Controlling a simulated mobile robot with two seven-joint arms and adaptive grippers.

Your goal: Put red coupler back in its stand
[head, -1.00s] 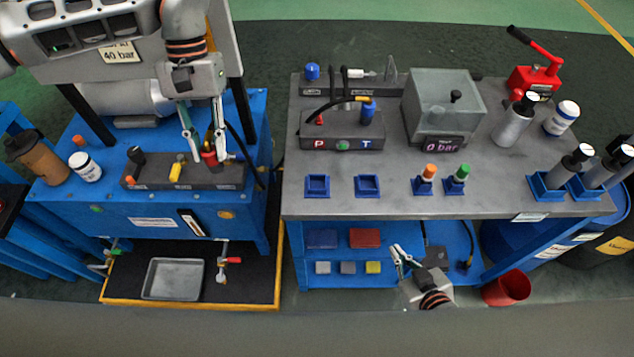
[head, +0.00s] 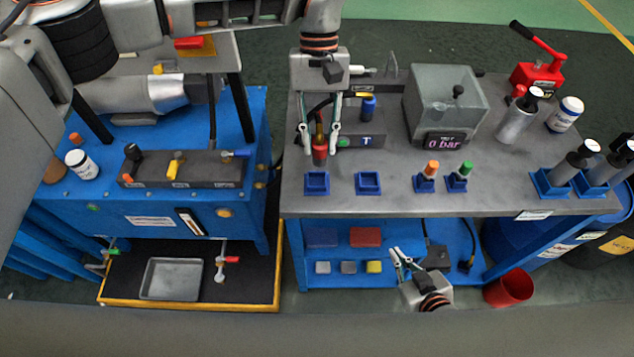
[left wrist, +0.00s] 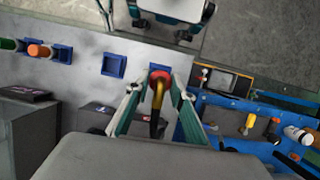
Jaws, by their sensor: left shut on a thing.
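My left gripper (head: 320,152) is shut on the red coupler (head: 320,155), which hangs upright between the fingers over the right-hand bench. In the left wrist view the red coupler (left wrist: 159,78) shows with a yellow part and a dark hose end. Two empty blue square stands are on the bench front: a left one (head: 317,190) just below the coupler in the head view, and a right one (head: 367,190). In the left wrist view the coupler overlaps the nearer stand; whether it touches is unclear. My right gripper (head: 402,258) is open and empty, low before the bench shelf.
Orange (head: 431,170) and green (head: 464,170) couplers stand in blue holders to the right. A P/T block (head: 370,141) with a blue coupler (head: 368,108) lies behind, partly hidden by my gripper. A grey box (head: 440,95) stands further back. The blue left bench (head: 150,208) is apart.

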